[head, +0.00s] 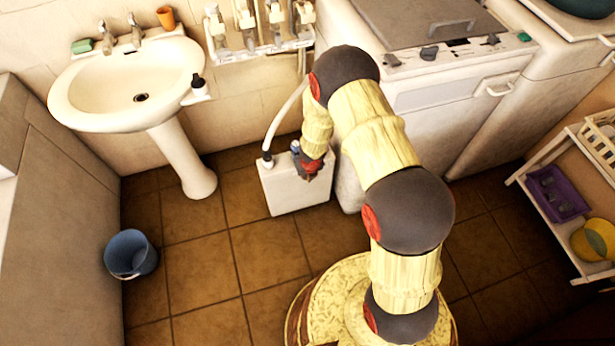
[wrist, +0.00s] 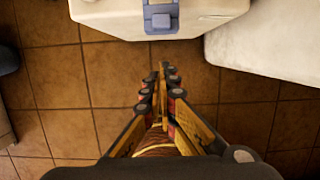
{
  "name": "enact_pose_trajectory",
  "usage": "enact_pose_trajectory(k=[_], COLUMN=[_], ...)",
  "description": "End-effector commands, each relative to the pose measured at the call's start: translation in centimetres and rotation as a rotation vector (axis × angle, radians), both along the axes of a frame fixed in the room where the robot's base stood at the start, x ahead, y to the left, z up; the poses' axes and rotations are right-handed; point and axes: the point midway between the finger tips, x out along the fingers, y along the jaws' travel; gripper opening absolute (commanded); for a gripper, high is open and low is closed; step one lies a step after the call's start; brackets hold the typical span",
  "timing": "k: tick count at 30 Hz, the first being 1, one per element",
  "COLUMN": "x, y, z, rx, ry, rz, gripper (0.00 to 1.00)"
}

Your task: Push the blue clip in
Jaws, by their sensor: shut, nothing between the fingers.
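The blue clip (wrist: 160,17) sits on the near edge of a white canister (wrist: 105,12) at the top of the wrist view. My gripper (wrist: 164,68) is shut and empty. Its fingertips point up the picture towards the clip, with a visible gap of floor between. In the head view the canister (head: 285,198) stands on the floor below the wall taps, and my gripper (head: 308,168) overlaps its upper right part.
A white hose (head: 284,122) rises from the canister's top left. A white appliance (head: 440,100) stands close on the canister's right. A pedestal washbasin (head: 172,110) is to the left, with a blue bucket (head: 131,255) on the floor. The tiled floor in front is clear.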

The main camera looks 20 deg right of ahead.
Motion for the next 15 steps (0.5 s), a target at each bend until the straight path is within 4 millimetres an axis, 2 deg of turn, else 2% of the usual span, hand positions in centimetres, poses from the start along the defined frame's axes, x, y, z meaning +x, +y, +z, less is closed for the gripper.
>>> enact_pose_trajectory(k=[6, 15], x=[1.8, 3.1], y=[0.0, 0.0], z=[0.4, 0.4], rx=[0.0, 0.0], ry=[-0.001, -0.002], rz=[0.0, 0.0], gripper=[0.0, 0.0])
